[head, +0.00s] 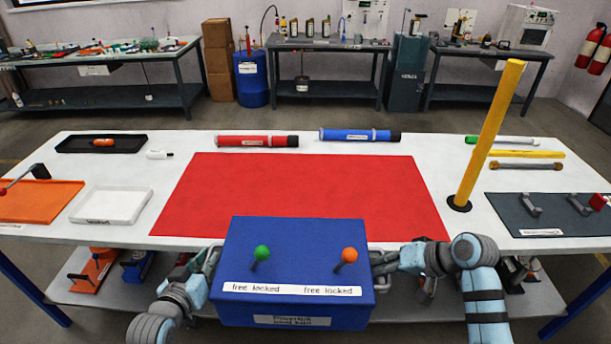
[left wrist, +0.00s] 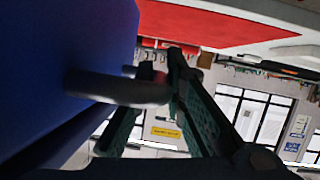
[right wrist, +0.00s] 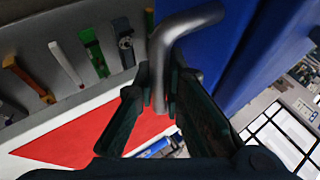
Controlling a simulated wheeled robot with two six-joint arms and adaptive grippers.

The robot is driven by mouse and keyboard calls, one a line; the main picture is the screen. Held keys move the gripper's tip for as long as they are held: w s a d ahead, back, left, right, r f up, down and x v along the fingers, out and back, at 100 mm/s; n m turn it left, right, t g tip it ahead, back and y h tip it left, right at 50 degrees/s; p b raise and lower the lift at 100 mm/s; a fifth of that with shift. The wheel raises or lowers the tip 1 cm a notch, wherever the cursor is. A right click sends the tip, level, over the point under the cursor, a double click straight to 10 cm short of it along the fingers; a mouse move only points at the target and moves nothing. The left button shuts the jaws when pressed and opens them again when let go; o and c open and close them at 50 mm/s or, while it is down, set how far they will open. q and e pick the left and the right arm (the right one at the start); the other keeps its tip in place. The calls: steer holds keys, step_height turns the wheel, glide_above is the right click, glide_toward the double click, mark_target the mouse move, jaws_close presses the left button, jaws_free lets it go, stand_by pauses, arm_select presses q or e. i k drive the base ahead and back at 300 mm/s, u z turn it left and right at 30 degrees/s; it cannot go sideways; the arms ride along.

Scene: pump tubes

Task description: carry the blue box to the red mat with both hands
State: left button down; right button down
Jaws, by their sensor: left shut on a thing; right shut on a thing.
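The blue box (head: 294,240) is held between my two arms at the front edge of the table, in the head view. A green-knobbed lever (head: 262,253) and an orange-knobbed lever (head: 348,255) stand on it above "free locked" labels. My left gripper (head: 209,260) is shut on the box's left handle, a grey bar (left wrist: 118,88) in the left wrist view. My right gripper (head: 382,262) is shut on the right handle, a bent grey bar (right wrist: 182,35) in the right wrist view. The red mat (head: 300,185) lies flat beyond the box, its front edge partly hidden by it.
A yellow post (head: 488,135) stands upright right of the mat. Red (head: 257,140) and blue (head: 355,135) tubes lie behind the mat. A white tray (head: 111,206) is left, a dark panel (head: 550,214) right. The mat's surface is clear.

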mark_target(300, 189)
steer(key=i, duration=1.35)
